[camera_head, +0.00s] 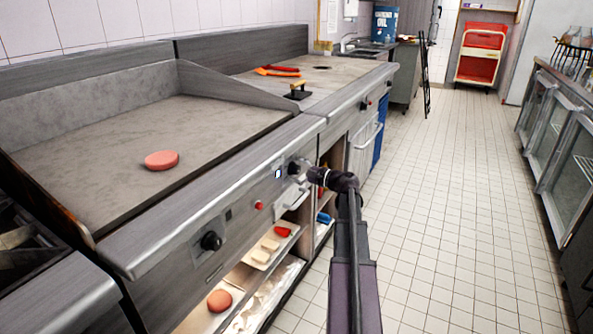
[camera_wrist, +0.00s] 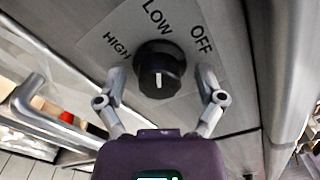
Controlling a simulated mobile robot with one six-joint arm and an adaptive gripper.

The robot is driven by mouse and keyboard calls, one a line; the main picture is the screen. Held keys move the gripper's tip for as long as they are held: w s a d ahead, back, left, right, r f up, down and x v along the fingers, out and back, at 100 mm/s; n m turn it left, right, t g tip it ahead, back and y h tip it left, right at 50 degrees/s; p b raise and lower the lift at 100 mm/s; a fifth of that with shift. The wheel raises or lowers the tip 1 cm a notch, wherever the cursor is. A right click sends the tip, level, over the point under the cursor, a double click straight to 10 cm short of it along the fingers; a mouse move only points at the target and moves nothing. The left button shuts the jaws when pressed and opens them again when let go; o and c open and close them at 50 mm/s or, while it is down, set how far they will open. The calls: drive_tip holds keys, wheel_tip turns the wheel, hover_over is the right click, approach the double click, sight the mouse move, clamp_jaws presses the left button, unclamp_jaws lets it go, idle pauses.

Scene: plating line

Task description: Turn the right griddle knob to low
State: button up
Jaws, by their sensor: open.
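The right griddle knob (camera_wrist: 160,68) is round and black, on a front plate marked HIGH, LOW and OFF from left to right in the wrist view. Its white mark stands nearly upright in the picture, roughly in line with the word LOW. My gripper (camera_wrist: 160,78) is open, with one finger on each side of the knob and visible gaps between fingers and knob. In the head view the knob (camera_head: 293,167) shows at the right of the griddle front, partly hidden by my gripper (camera_head: 304,173).
The left knob (camera_head: 211,240) and a red button (camera_head: 259,205) are on the same front panel. A patty (camera_head: 162,160) lies on the griddle. Shelves below hold food on trays. A door handle (camera_wrist: 50,120) is left of my gripper. The tiled aisle (camera_head: 450,220) is clear.

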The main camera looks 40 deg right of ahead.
drive_tip(key=v, duration=1.1)
drive_tip(key=shift+s, duration=0.3)
drive_tip(key=shift+d, duration=0.1)
drive_tip(key=shift+s, duration=0.1)
